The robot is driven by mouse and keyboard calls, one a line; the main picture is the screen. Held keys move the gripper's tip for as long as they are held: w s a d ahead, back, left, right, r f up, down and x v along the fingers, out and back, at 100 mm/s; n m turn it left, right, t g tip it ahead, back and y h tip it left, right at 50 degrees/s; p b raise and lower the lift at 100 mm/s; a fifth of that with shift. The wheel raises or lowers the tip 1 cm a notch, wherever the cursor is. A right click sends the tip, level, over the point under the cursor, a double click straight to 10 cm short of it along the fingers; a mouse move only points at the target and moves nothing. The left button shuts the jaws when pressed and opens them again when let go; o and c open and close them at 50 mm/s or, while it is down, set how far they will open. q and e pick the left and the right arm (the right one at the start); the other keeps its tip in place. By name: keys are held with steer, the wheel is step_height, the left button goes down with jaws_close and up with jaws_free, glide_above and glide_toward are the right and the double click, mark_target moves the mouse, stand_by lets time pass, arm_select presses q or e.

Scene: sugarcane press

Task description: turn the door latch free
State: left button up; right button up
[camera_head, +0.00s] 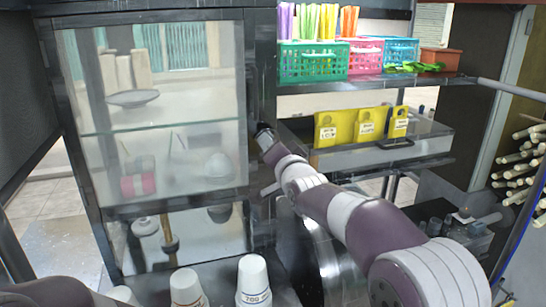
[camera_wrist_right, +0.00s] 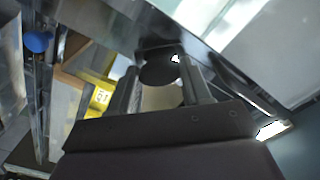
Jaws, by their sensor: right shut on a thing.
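The glass-fronted cabinet door (camera_head: 75,180) has a dark metal frame and fills the left half of the head view. It looks closed. My right gripper (camera_head: 264,136) is at the dark post along the door's right edge, about halfway up. In the right wrist view my right gripper (camera_wrist_right: 160,62) has its two fingers on either side of a dark rounded piece (camera_wrist_right: 158,72), seemingly the door latch. It is shut on this piece. The latch is hidden behind the gripper in the head view, and its angle cannot be told. My left gripper is out of view.
Right of the cabinet, a shelf holds a green basket (camera_head: 312,62), pink and blue baskets and bright sticks. Below are yellow signs (camera_head: 365,124) on a glass-sided counter. White cups (camera_head: 253,280) stand low in front of the cabinet. Cane stalks (camera_head: 522,165) are stacked at far right.

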steer(key=m+b, duration=0.1)
steer(key=m, duration=0.7)
steer(key=shift+f, duration=0.1)
steer(key=shift+m, duration=0.4)
steer(key=o, duration=1)
steer(key=shift+d, duration=0.1)
steer(key=shift+s+b, duration=0.15)
steer(key=shift+b, duration=0.2)
steer(key=b+v, duration=0.4)
steer(key=v, duration=0.8)
steer(key=shift+s+d, duration=0.1)
steer(key=shift+s, duration=0.15)
